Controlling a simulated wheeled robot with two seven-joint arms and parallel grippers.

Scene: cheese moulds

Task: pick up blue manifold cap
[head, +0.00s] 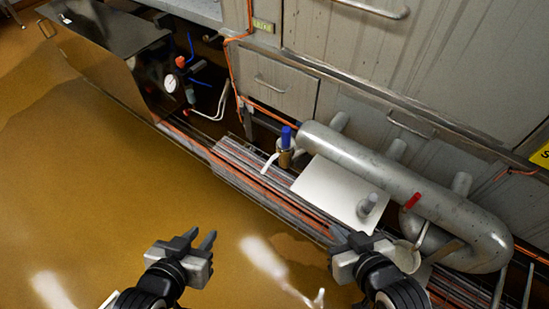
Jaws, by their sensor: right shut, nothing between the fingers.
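The blue manifold cap (287,135) stands upright on a small brass-coloured fitting (285,158), at the left end of a thick grey pipe manifold (390,180). My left gripper (200,238) is at the lower left over the floor, well short of the cap. Its two fingers are apart, with nothing between them. My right gripper (341,234) is at the lower middle, in front of the manifold and below and right of the cap. It is shut and empty. Neither gripper touches the cap.
A white panel (330,190) lies under the manifold, which has several upright stubs and a red handle (412,200). Orange and grey pipes (265,185) run along the floor edge. A dark metal cabinet with a gauge (171,83) stands upper left. The brown floor (90,170) at left is clear.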

